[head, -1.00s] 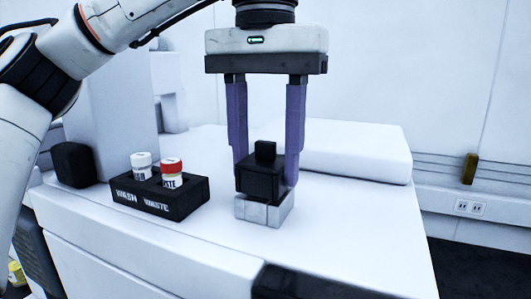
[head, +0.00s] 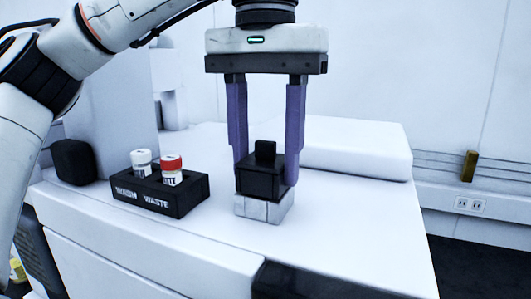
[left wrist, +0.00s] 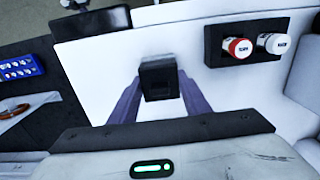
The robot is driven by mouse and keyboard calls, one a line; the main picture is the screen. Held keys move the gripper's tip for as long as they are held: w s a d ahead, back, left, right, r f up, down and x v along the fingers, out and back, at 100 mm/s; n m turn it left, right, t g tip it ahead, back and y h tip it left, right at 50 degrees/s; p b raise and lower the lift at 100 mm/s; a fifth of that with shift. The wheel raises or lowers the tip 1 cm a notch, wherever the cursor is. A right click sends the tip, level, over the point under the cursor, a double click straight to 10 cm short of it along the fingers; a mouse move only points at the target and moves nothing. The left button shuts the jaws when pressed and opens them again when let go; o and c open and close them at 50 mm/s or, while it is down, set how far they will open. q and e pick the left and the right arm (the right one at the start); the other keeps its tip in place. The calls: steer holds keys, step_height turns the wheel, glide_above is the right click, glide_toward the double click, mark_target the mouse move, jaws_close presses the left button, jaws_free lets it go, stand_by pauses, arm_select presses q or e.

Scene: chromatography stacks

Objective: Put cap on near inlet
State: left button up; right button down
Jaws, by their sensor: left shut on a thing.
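The black cap (head: 262,182), a square block with a small knob on top, is between the purple fingers of my left gripper (head: 266,176). The gripper points straight down and is shut on the cap. The cap sits upright directly over the pale grey inlet block (head: 263,209) on the white bench top, and appears to touch it. Any thin gap between them cannot be told. My right gripper is not in view.
A black rack (head: 160,195) marked WASH and WASTE stands to the left with a white-capped bottle (head: 141,163) and a red-capped bottle (head: 172,169). A dark block (head: 73,163) is further left. A raised white slab (head: 345,148) lies behind right.

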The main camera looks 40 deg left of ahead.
arm_select(q)
steer(key=o, duration=2.1)
steer(key=shift+r, duration=5.05)
steer(key=shift+c, duration=0.3)
jaws_close()
steer(key=shift+f, duration=0.15)
